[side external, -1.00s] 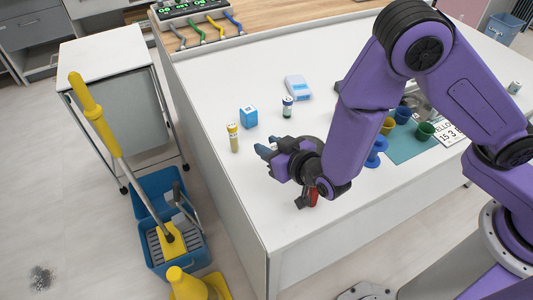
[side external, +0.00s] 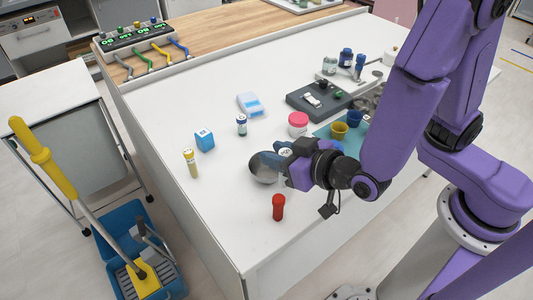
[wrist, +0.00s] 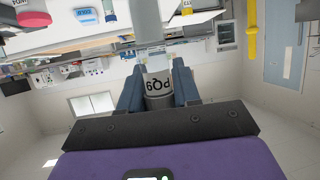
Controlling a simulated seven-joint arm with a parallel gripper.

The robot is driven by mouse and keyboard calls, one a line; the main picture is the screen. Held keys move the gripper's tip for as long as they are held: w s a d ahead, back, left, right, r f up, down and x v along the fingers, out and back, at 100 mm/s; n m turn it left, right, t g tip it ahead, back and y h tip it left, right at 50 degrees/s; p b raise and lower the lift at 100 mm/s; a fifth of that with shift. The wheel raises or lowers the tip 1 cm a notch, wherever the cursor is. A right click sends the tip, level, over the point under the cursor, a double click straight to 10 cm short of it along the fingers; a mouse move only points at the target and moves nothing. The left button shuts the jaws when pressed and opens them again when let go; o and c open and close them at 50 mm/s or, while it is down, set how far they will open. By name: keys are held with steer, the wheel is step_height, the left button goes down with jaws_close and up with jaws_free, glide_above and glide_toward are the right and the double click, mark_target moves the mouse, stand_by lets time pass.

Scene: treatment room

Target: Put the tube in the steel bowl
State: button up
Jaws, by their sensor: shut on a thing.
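My gripper (side external: 277,155) is shut on a grey tube (wrist: 147,25) with a white label, which reads upside down in the wrist view. The tube stands between the two blue-grey fingers (wrist: 158,88), and its far part runs out of the top of that view. In the side view the held tube is mostly hidden by the fingers; only a small pale patch shows between them. The steel bowl (side external: 262,172) sits on the white table, just left of and below the fingertips, which overlap its right rim in the picture. I cannot tell their height above it.
A red-capped item (side external: 278,207) stands in front of the bowl. The table's front left is clear.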

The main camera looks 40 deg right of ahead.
steer(key=shift+s+d+r, duration=0.4)
steer(key=shift+s+d, duration=0.1)
steer(key=shift+s, duration=0.25)
